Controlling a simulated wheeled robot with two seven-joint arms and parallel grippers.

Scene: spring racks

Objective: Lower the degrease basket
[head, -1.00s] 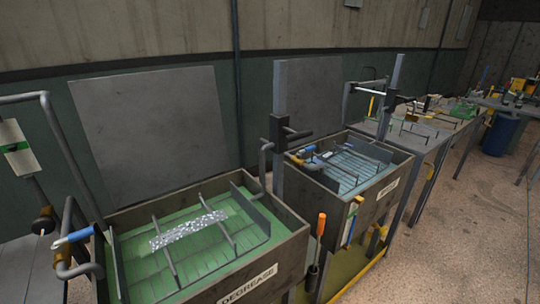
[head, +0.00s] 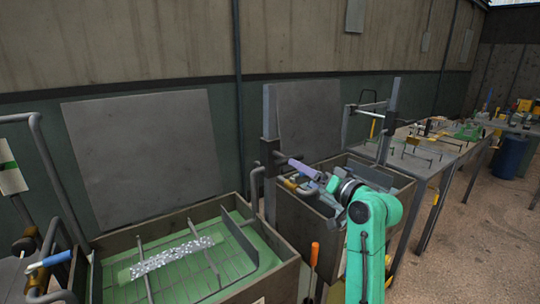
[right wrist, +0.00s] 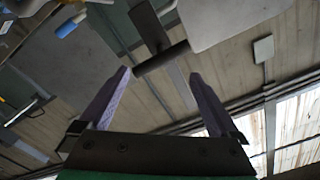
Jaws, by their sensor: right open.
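The degrease basket (head: 212,268) is a wire frame with several bars in the tank of green liquid at the lower left of the head view. A speckled strip (head: 170,256) lies across it. How deep it sits is hard to tell. A grey post (head: 270,112) stands by the tank's back right corner with a dark carriage (head: 266,150). My right gripper (head: 290,162) is open beside this carriage. In the right wrist view, the carriage's dark handle bar (right wrist: 160,58) lies crosswise at the open fingertips (right wrist: 160,74), not gripped. My left gripper is out of view.
A second tank (head: 292,212) stands right of the degrease tank, under my right arm. An orange-handled tool (head: 314,254) sits at its front. A long bench (head: 455,145) with racks runs farther right. Open floor (head: 480,235) lies at the lower right.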

